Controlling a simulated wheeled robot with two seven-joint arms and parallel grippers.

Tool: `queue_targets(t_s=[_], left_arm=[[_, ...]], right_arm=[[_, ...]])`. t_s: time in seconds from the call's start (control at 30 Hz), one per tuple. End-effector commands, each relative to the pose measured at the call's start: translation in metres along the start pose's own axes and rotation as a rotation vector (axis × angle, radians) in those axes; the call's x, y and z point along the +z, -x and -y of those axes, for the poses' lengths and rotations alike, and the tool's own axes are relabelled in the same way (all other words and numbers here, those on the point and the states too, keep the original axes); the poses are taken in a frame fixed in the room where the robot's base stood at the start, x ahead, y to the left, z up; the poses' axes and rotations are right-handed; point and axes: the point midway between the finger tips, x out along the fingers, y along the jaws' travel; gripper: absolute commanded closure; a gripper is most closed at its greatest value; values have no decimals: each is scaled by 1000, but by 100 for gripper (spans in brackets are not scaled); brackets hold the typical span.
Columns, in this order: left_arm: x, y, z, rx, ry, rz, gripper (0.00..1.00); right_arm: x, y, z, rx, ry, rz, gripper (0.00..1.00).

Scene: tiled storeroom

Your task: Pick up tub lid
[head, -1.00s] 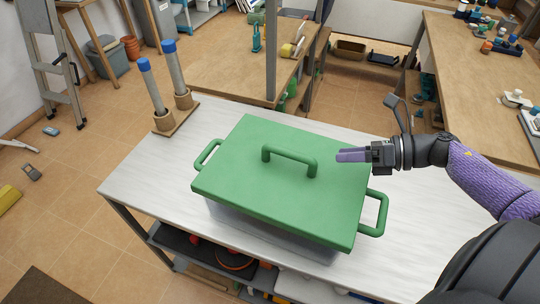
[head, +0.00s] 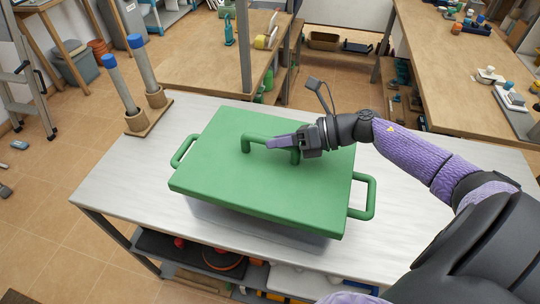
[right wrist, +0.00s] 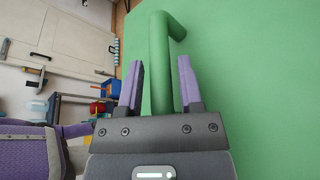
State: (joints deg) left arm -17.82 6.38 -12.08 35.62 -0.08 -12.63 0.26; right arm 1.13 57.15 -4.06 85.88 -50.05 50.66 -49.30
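The green tub lid (head: 225,175) lies on a translucent tub (head: 240,220) on the table. The lid has a raised handle (head: 257,138) on top and a loop at each end. My right gripper (head: 272,143) reaches in over the lid at this handle. In the right wrist view, the handle (right wrist: 160,45) passes between the two purple fingers of my right gripper (right wrist: 162,75). The fingers are apart, with a visible gap on the right side of the handle. My left gripper is not in view.
The tub stands on a light-topped table (head: 120,175) with a shelf below. Two blue-capped cylinders (head: 120,85) stand on a wooden base at the table's far left. Wooden benches stand behind and at the right.

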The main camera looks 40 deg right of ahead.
Motion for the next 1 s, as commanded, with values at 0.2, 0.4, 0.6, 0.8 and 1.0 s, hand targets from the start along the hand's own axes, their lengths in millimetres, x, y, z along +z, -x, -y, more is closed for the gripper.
queue_targets(t_s=[0.2, 0.4, 0.6, 0.8, 1.0], left_arm=[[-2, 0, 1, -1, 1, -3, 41], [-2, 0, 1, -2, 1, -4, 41], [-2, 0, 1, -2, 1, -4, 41], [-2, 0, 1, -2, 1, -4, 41], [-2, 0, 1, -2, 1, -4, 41]], right_arm=[[0, 0, 0, 0, 0, 0, 100], [0, 0, 0, 0, 0, 0, 100], [0, 0, 0, 0, 0, 0, 100], [0, 0, 0, 0, 0, 0, 100], [0, 0, 0, 0, 0, 0, 100]])
